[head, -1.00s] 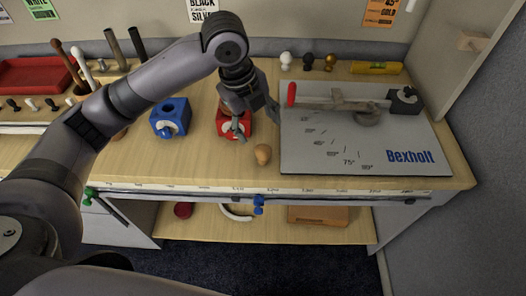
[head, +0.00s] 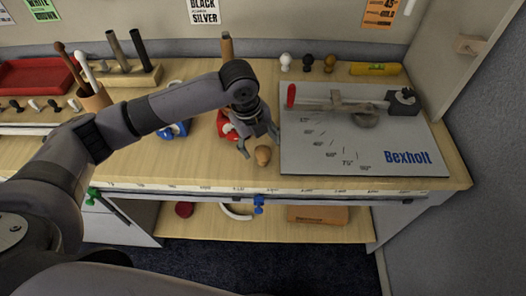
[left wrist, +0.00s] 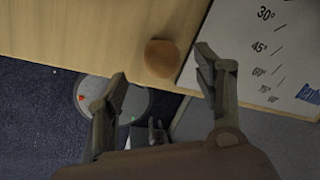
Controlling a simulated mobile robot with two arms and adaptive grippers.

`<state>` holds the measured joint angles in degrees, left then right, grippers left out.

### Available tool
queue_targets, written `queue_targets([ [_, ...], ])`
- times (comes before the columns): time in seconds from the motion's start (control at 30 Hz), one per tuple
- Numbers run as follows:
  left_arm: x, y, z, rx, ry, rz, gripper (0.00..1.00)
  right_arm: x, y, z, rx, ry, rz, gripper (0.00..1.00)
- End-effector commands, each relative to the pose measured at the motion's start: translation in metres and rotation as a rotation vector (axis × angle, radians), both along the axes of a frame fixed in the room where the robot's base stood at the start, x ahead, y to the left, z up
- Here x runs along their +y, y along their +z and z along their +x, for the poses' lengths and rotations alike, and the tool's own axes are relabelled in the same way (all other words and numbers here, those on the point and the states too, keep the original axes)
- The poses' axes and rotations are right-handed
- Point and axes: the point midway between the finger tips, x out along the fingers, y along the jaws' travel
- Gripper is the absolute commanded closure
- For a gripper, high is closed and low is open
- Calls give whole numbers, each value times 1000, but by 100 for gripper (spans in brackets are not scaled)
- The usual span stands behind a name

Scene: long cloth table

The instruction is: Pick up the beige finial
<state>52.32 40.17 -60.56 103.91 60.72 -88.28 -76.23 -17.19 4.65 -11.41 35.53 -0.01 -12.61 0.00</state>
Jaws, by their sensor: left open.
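The beige finial (head: 263,156) is a small rounded tan piece on the wooden table, near its front edge and just left of the grey Bexholt board. It also shows in the left wrist view (left wrist: 161,58), between and beyond the fingertips. My left gripper (head: 260,143) is open and empty, reaching down beside the finial with its fingers spread around the near space above it. In the left wrist view the two fingers (left wrist: 163,72) are wide apart, and I see no contact with the finial. My right gripper is not in view.
The grey Bexholt board (head: 385,158) with a red-handled tool lies just right of the finial. White, black and gold finials (head: 308,62) stand at the back. Bare table lies left of the finial.

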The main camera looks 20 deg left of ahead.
Motion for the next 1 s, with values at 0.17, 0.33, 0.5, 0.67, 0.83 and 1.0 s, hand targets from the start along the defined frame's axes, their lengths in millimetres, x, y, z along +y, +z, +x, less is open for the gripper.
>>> queue_targets([
  [0.17,-5,-18,2,4,1,-1,38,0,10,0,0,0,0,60],
  [0.33,-8,-43,6,2,1,0,38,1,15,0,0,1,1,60],
  [0.5,-9,-51,7,0,0,0,38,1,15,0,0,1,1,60],
  [0.67,-9,-51,7,0,0,0,39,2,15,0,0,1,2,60],
  [0.83,-9,-51,7,-1,0,1,50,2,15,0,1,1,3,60],
  [1.0,-9,-51,7,-1,0,1,62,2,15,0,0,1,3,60],
])
